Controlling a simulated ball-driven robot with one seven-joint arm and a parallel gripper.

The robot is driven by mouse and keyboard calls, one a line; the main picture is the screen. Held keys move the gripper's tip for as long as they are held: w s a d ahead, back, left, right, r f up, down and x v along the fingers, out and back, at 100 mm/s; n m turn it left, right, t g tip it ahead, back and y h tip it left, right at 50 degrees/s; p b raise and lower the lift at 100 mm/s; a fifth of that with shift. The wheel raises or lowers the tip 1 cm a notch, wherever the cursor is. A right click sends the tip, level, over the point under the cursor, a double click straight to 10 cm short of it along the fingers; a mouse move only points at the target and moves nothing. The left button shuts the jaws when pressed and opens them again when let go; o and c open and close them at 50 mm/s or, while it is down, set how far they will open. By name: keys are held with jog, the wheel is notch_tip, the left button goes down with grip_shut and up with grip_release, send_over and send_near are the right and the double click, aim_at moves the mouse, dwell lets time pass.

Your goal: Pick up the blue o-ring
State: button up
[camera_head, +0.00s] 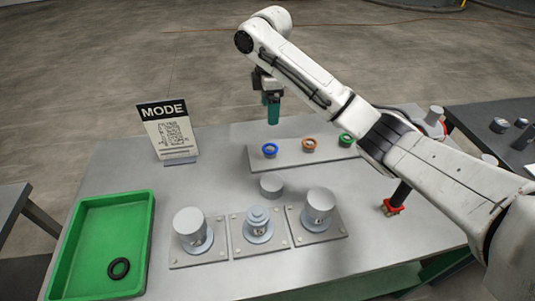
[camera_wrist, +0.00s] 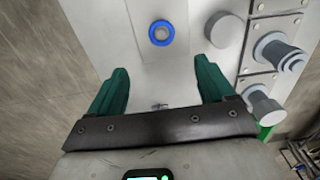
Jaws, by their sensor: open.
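The blue o-ring (camera_head: 269,149) rests on a small holder at the left end of a grey plate on the table, in the head view. In the wrist view the blue o-ring (camera_wrist: 162,33) lies ahead of my gripper, roughly centred between the finger lines. My gripper (camera_head: 272,112), with green fingers, hangs above the back edge of the table, higher than the blue o-ring and apart from it. In the wrist view my gripper (camera_wrist: 160,80) has its two green fingers wide apart with nothing between them.
A brown ring (camera_head: 309,144) and a green ring (camera_head: 346,139) share the plate. A loose grey cylinder (camera_head: 271,185) stands in front. Several cylinder fixtures (camera_head: 258,224) line the front. A green tray (camera_head: 57,262) holds a black ring (camera_head: 118,268). A MODE sign (camera_head: 168,130) stands back left.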

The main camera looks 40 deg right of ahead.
aim_at(270, 148)
notch_tip(270, 148, down, 14)
jog(key=shift+s+r+b, duration=0.15)
jog(key=shift+r+b, duration=0.1)
jog(key=shift+b, duration=0.15)
dwell(0.4)
jog(key=shift+c, duration=0.5)
jog(key=c, duration=1)
